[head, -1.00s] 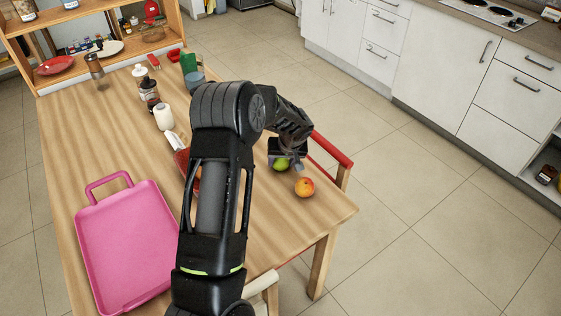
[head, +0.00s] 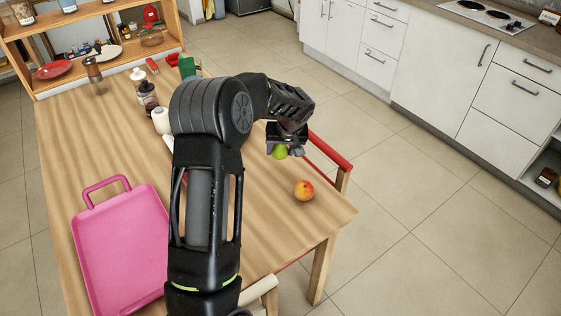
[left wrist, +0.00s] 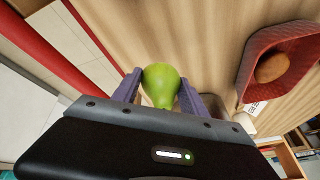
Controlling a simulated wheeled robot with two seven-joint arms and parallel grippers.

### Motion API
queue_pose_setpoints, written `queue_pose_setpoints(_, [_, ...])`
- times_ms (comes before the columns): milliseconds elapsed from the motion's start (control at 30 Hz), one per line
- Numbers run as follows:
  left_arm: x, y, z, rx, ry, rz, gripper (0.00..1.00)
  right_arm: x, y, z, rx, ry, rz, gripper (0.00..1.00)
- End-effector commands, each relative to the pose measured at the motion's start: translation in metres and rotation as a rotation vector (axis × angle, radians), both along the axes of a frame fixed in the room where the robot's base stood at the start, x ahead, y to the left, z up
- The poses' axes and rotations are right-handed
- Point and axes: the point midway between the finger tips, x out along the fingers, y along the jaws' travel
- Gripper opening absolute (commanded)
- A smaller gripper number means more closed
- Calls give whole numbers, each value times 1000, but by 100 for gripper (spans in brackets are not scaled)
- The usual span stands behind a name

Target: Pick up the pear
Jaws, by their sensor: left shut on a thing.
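The green pear (head: 280,152) is between the fingers of my left gripper (head: 283,143) in the head view, over the right part of the wooden table. In the left wrist view the pear (left wrist: 161,84) sits between the two purple-grey fingers of the left gripper (left wrist: 160,92), which are shut on it. Bare table shows beyond it, and it appears held above the surface. My right gripper is not in view.
An orange-red fruit (head: 303,190) lies on the table (head: 270,225) near its right corner. A pink tray (head: 122,245) lies at the left. A red basket (left wrist: 285,50) holds a brown thing. A red-topped chair (head: 330,150) stands at the table's right edge.

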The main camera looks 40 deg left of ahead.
Motion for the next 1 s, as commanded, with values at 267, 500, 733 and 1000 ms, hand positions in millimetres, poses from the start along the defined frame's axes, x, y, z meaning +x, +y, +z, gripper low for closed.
queue_pose_setpoints(267, [0, 0, 34, -1, -1, 0, 7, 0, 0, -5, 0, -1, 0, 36])
queue_pose_setpoints(500, [0, 0, 35, -1, 1, 0, 7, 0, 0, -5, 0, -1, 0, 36])
queue_pose_setpoints(733, [0, 0, 35, -1, 1, 0, 7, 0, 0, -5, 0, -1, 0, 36])
queue_pose_setpoints(1000, [1, -6, 36, -2, 0, -12, 7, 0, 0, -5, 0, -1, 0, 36])
